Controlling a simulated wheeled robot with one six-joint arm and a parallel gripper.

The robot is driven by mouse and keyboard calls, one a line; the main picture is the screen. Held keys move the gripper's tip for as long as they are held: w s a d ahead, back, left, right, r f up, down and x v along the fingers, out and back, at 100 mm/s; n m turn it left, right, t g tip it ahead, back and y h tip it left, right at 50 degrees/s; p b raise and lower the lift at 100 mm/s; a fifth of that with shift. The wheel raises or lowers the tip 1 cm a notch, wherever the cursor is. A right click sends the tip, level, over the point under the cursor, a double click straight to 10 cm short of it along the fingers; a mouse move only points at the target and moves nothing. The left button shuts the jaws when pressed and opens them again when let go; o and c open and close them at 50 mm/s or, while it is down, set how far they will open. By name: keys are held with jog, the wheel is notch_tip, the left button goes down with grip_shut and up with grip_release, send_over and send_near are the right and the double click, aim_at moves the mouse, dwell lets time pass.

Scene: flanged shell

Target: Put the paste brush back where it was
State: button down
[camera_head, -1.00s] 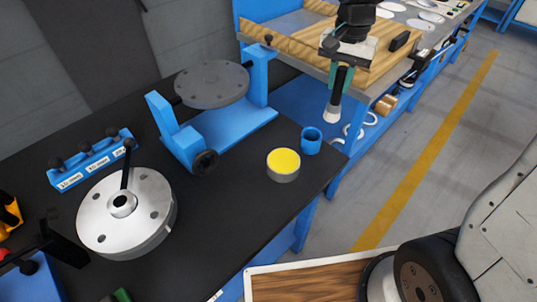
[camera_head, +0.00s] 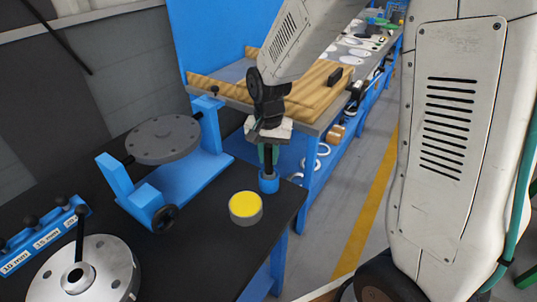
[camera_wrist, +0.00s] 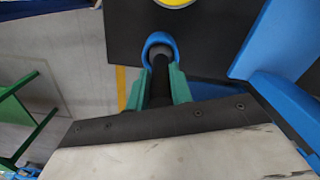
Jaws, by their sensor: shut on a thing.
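The paste brush (camera_wrist: 160,74) has a dark handle and stands about upright between the green fingers of my gripper (camera_wrist: 160,82). In the head view my gripper (camera_head: 268,161) is directly above the blue cup (camera_head: 268,184) at the table's right edge. In the wrist view the rim of the blue cup (camera_wrist: 148,42) surrounds the brush's lower end. The bristles are hidden in the cup. I cannot tell whether they touch its bottom. My gripper is shut on the handle.
A tin with a yellow top (camera_head: 245,207) stands just left of the cup. A blue stand with a grey disc (camera_head: 163,139) is further left. A silver flanged part (camera_head: 88,275) lies at the front left. A wooden-topped bench (camera_head: 315,97) is behind.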

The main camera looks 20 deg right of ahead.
jog(key=shift+f, duration=0.15)
jog(key=c, duration=1.3)
grip_release()
jog(key=shift+o, duration=0.2)
notch_tip(320, 180, up, 12)
jog(key=shift+f, duration=0.2)
jog(key=shift+s+r, duration=0.15)
jog(key=shift+r, duration=0.35)
jog(key=s+d+r+n, duration=0.1)
jog(key=s+n, duration=0.1)
jog(key=s, duration=0.6)
jog(key=s+d+r+n, duration=0.1)
jog(key=s+r+n, duration=0.1)
jog(key=s, duration=0.6)
jog(key=s+d+r+n+t, duration=0.1)
jog(key=s+n, duration=0.1)
jog(key=s, duration=0.6)
jog(key=shift+s+d+r+n, duration=0.2)
jog(key=shift+n, duration=0.2)
